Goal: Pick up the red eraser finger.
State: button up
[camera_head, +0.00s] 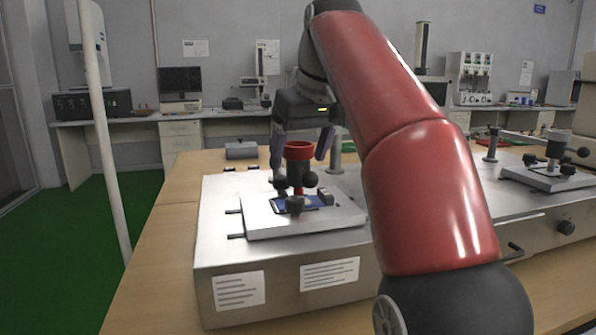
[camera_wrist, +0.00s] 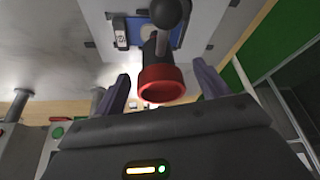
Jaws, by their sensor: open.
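The red eraser finger (camera_head: 299,152) stands upright over the metal test fixture, a red cup-like top above a dark lower part. In the wrist view its round red rim (camera_wrist: 162,84) shows between the fingers. My gripper (camera_head: 302,158) is open, with one purple-grey finger on each side of the red top. In the wrist view my gripper (camera_wrist: 162,85) shows a gap between each finger and the rim. Whether the fingers are level with the red top is hard to tell.
A raised metal plate (camera_head: 340,216) with black knobs and a blue-screened device (camera_head: 317,201) lies under the finger. A metal post (camera_head: 335,155) stands close behind, to the right. A second fixture (camera_head: 550,178) is at the right. A grey box (camera_head: 241,150) sits behind.

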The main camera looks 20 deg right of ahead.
aim_at(296, 166)
jog(key=b+x, duration=0.1)
jog(key=x, duration=0.3)
jog(key=shift+c, duration=0.4)
jog(key=c, duration=1)
jog(key=shift+r, duration=0.2)
